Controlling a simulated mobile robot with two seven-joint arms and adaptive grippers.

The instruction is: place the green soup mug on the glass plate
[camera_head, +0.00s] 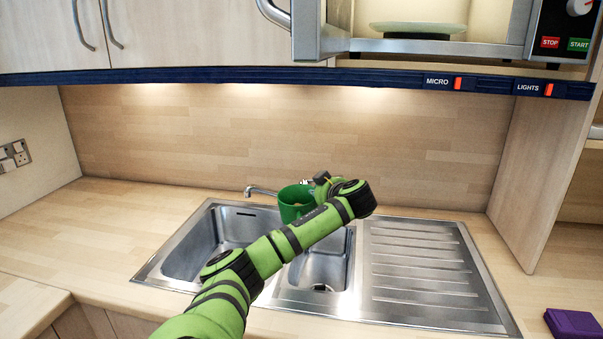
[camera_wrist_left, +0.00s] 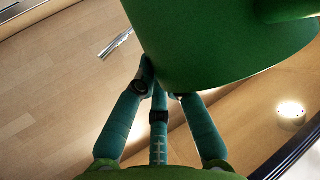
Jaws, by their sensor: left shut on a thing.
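The green soup mug (camera_head: 292,206) is held up over the sink, and its open top shows in the head view. My left gripper (camera_head: 312,188) is shut on the mug, partly hidden behind my wrist. In the left wrist view the mug (camera_wrist_left: 215,40) fills the upper part, and the fingers of my left gripper (camera_wrist_left: 160,88) meet its edge. The glass plate (camera_head: 418,28) lies inside the open microwave at the top of the head view, above and right of the mug. My right gripper is out of view.
The microwave door (camera_head: 307,30) stands open at the left of its cavity. A dark blue rail (camera_head: 330,77) with switches runs below the microwave. The steel sink (camera_head: 390,316) and tap (camera_head: 262,191) are below. A purple object (camera_head: 573,325) lies at right.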

